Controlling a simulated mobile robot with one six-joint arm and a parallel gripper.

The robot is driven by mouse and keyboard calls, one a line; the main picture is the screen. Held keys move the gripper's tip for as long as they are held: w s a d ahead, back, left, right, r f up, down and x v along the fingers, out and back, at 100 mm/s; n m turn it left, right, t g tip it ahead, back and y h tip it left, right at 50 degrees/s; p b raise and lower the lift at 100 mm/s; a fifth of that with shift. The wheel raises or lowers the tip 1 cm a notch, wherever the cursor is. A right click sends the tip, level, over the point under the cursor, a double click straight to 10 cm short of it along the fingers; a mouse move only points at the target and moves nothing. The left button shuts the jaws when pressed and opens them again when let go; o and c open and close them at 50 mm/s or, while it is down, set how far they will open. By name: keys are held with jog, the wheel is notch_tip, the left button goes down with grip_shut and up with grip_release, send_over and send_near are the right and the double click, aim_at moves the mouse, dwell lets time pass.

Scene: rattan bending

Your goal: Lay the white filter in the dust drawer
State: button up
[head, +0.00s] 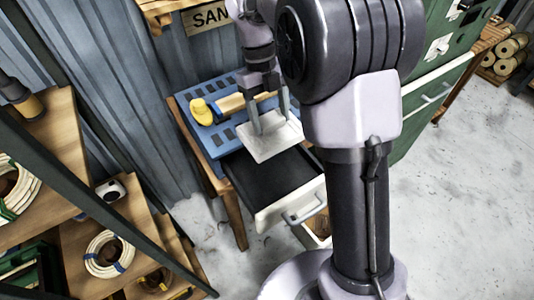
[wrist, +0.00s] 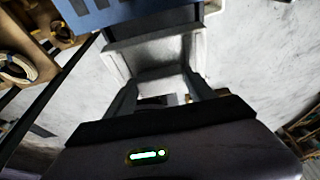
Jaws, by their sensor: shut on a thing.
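The white filter (head: 268,143) is a flat square panel. My gripper (head: 271,126) is shut on it and holds it tilted over the inner end of the dust drawer (head: 262,217). The drawer is pulled out from under the blue-topped sanding table (head: 182,103). It has a dark inside that looks empty where it shows, and a pale front with a handle. The filter hides part of the drawer's inner end. In the wrist view my gripper's fingers (wrist: 160,92) stand on both sides of a pale panel. I cannot clearly separate filter from drawer there.
A yellow object (head: 202,111) and a wooden block (head: 231,104) lie on the blue top, close behind the filter. Shelves with rattan coils (head: 108,254) stand at the left. A green cabinet (head: 430,112) stands at the right.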

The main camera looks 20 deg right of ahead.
jog(key=f+b, duration=0.1)
jog(key=f, duration=0.4)
jog(key=f+b, duration=0.2)
jog(key=f, duration=0.3)
jog(key=f+b, duration=0.2)
jog(key=f, duration=0.4)
jog(key=shift+s, duration=0.25)
jog(key=shift+r, duration=0.15)
jog(key=o, duration=1.4)
